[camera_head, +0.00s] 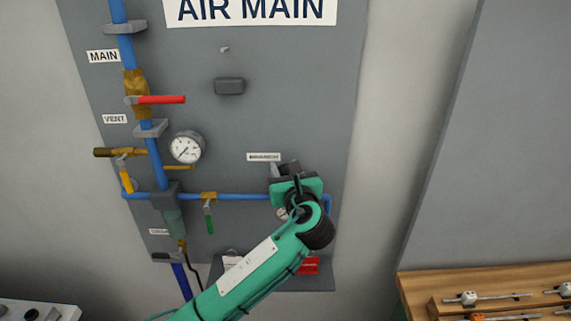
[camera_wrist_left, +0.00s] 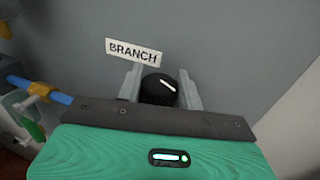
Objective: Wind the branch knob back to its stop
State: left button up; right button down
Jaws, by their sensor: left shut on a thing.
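The branch knob (camera_wrist_left: 160,88) is black with a white pointer line, and it sits under the BRANCH label (camera_wrist_left: 133,52) in the left wrist view. The pointer line slants toward the lower right there. My left gripper (camera_wrist_left: 161,86) is shut on the knob, with one grey finger on each side. In the head view my left arm comes up from the bottom to the panel, and my left gripper (camera_head: 288,172) is below the small branch label (camera_head: 264,157). My own gripper and wrist hide most of the knob there. My right gripper is not in view.
The grey AIR MAIN panel (camera_head: 300,90) carries a blue pipe (camera_head: 240,197), a red-handled valve (camera_head: 160,99), a yellow-handled valve (camera_head: 126,178), a green-handled valve (camera_head: 209,219) and a round gauge (camera_head: 187,147). A wooden rack (camera_head: 420,282) stands at the lower right. A red object (camera_head: 311,265) is partly hidden behind my arm.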

pick_arm(q)
jog(key=n+y, duration=0.1)
jog(key=y, duration=0.1)
jog(key=n+g+y+p, duration=0.1)
jog(key=y, duration=0.1)
jog(key=shift+r+n+g, duration=0.1)
jog(key=shift+n+g, duration=0.2)
jog(key=shift+n, duration=0.1)
jog(key=shift+n+g+y+p, duration=0.45)
jog(key=shift+n+g+y, duration=1.1)
jog(key=shift+y, duration=0.55)
jog(key=o, duration=1)
jog(key=shift+t+h, duration=0.25)
jog(key=shift+h, duration=0.05)
